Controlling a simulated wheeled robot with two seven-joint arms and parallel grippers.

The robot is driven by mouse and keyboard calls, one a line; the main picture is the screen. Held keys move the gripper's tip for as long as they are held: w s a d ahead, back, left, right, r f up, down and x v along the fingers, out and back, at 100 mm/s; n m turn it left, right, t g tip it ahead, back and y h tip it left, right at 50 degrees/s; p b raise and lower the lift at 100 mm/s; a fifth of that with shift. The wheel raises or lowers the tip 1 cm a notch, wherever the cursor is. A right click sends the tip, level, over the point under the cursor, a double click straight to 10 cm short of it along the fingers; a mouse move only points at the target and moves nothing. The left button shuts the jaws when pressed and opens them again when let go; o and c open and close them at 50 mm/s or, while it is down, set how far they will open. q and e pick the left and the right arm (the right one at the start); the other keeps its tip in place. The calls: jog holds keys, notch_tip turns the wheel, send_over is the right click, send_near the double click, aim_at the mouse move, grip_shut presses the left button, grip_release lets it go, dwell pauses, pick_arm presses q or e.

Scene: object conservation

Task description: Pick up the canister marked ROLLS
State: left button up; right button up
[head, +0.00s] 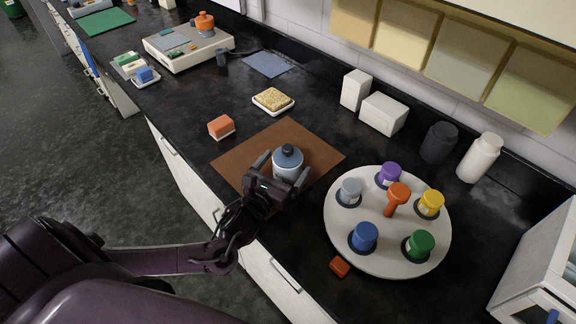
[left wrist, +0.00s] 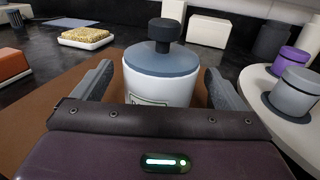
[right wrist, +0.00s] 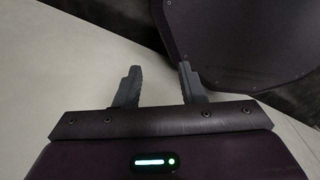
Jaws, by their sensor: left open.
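A white canister with a blue-grey lid and dark knob (head: 288,162) stands upright on a brown mat (head: 318,153). It also shows in the left wrist view (left wrist: 160,85), with part of a label low on its front; the lettering is too small and cut off to read. My left gripper (head: 276,172) is open at the canister, with one finger on each side of it and a gap visible on both sides. My right gripper (right wrist: 158,85) shows only in the right wrist view, open and empty, away from the counter objects.
A white round carousel (head: 385,255) with several colored-lid jars stands right of the mat. An orange block (head: 221,127) and a sponge on a dish (head: 273,100) lie behind and left. A small red block (head: 340,266) lies near the front edge. White boxes (head: 384,113) stand along the wall.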

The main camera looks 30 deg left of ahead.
pick_arm(q)
jog(key=shift+w, duration=0.25)
jog(key=c, duration=1.4)
jog(key=shift+r, duration=0.1)
pick_arm(e)
jog(key=shift+w+d+r, duration=0.1)
jog(key=shift+w, duration=0.55)
pick_arm(q)
jog(key=shift+r, duration=0.15)
